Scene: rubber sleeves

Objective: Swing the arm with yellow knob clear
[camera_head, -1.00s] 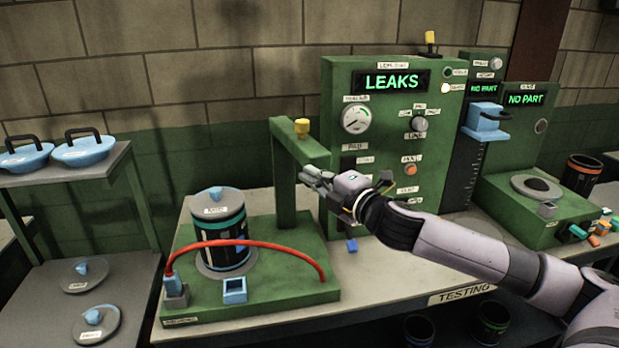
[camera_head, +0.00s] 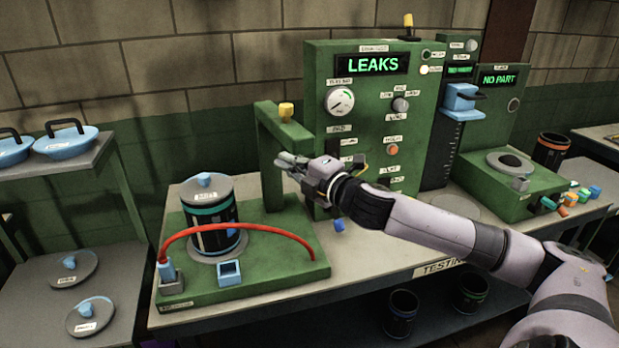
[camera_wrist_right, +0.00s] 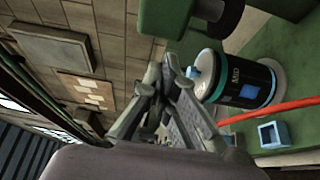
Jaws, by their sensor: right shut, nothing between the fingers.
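The green swing arm (camera_head: 284,132) with the yellow knob (camera_head: 286,112) on top stands on its post at the back of the green test base. It points toward the leak panel, away from the canister. My right gripper (camera_head: 284,160) is shut and empty, in front of the arm and below the knob in the head view. I cannot tell whether it touches the arm. The right wrist view shows its closed fingers (camera_wrist_right: 168,75) and the canister (camera_wrist_right: 250,80) beyond. The canister (camera_head: 210,215) stands upright on the base with a lid on top. My left gripper is not in view.
A red hose (camera_head: 240,228) arches in front of the canister to a blue fitting. The green panel (camera_head: 368,120) reads LEAKS. A shelf (camera_head: 60,165) with blue lidded pans is at left. A second green station (camera_head: 520,185) is at right.

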